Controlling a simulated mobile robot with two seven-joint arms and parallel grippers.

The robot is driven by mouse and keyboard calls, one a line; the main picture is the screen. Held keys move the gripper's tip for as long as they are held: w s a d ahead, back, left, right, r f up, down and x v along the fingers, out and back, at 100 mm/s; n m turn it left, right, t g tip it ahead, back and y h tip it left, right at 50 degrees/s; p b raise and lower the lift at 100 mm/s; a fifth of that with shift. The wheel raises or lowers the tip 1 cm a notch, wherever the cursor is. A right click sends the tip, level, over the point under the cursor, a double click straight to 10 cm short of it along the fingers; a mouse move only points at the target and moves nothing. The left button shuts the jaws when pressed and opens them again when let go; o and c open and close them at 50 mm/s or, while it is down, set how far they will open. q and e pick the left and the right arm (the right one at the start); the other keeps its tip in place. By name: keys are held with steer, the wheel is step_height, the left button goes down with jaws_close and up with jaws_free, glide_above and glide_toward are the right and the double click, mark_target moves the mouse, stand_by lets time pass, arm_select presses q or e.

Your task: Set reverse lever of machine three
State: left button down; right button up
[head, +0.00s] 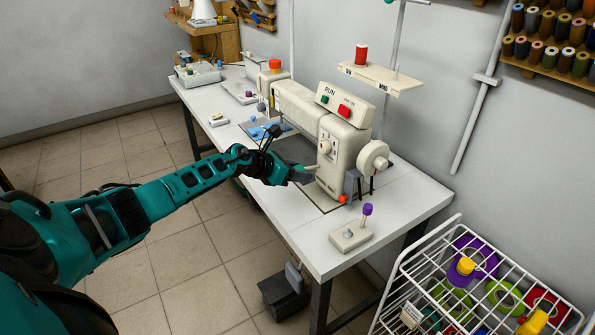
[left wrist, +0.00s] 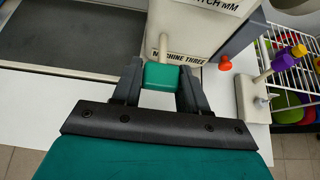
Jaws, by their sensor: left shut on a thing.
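The sewing machine (head: 340,150) is cream, stands on the white table, and has a RUN panel on top. In the left wrist view its body (left wrist: 195,35) carries the label MACHINE THREE. A lever with a pale stem and green block tip (left wrist: 161,76) sticks out from its front. My left gripper (head: 303,176) reaches the machine's front; in the left wrist view its dark fingers (left wrist: 158,84) are shut on the green tip, one on each side. In the head view the gripper hides most of the lever. My right gripper is not in view.
A small base with a purple-tipped lever (head: 350,234) stands at the table's near right. An orange-red knob (left wrist: 225,63) sits beside the machine. A white wire basket (head: 400,262) with coloured spools stands right of the table (head: 400,215). A dark pedal (head: 283,293) is on the floor.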

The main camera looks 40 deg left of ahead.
arm_select(q)
steer(key=c, duration=0.7)
jaws_free()
steer(key=shift+r, duration=0.1)
steer(key=shift+p+v, duration=0.65)
steer(key=shift+v, duration=5.75)
steer(key=shift+d, duration=0.1)
